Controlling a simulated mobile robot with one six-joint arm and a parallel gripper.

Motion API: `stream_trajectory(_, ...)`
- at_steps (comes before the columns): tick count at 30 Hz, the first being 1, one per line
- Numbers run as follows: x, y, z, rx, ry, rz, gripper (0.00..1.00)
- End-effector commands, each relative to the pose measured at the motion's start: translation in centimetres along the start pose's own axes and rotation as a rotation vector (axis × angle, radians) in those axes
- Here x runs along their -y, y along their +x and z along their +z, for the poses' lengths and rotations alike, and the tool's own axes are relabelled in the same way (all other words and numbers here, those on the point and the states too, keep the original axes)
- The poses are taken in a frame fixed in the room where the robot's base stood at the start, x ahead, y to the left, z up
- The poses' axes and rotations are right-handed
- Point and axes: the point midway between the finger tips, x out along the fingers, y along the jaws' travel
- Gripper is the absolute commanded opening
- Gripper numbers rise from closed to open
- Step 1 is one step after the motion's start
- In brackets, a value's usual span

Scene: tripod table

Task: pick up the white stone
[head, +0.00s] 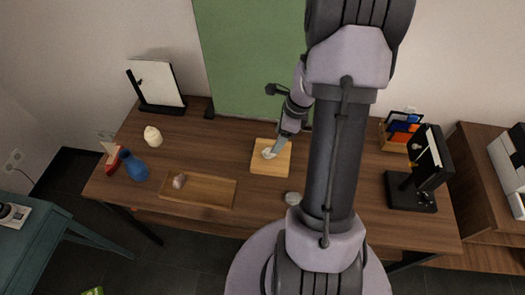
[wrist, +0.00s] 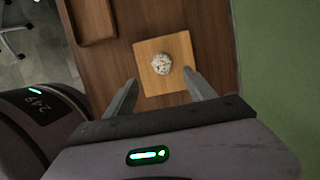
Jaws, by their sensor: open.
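The white stone (head: 268,154) sits on a light square wooden board (head: 272,169) in the middle of the table. In the wrist view the stone (wrist: 161,63) looks whitish with darker specks, near the middle of the board (wrist: 178,44). My gripper (wrist: 160,79) is open and empty, with its fingertips apart on either side of the near edge of the stone in the picture. In the head view my gripper (head: 279,146) is close beside the stone; I cannot tell its exact height above the board.
A wooden tray (head: 213,192) with a pinkish stone (head: 179,181) lies at left. A pale grey stone (head: 293,198) lies near the front edge. A blue vase (head: 134,167), cream ornament (head: 153,137) and black stand (head: 411,192) are farther off. Bare tabletop surrounds the board.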

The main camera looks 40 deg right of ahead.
Motion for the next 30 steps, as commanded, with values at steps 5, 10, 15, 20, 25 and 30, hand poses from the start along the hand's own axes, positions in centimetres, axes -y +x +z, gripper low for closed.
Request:
stream_trajectory(5, 0.0, 3.5, 0.0, 0.0, -0.001, 0.001, 0.64)
stream_trajectory(10, 0.1, 5.2, -0.1, 0.0, -0.003, 0.0, 0.64)
stream_trajectory(15, 0.3, 8.7, -0.3, -0.001, -0.003, 0.002, 0.64)
stream_trajectory(20, 0.3, 8.8, -0.2, -0.001, -0.002, -0.001, 0.64)
stream_trajectory(25, 0.3, 8.8, -0.2, -0.001, -0.003, -0.001, 0.44)
stream_trajectory(30, 0.3, 8.8, -0.2, -0.001, -0.003, 0.0, 0.11)
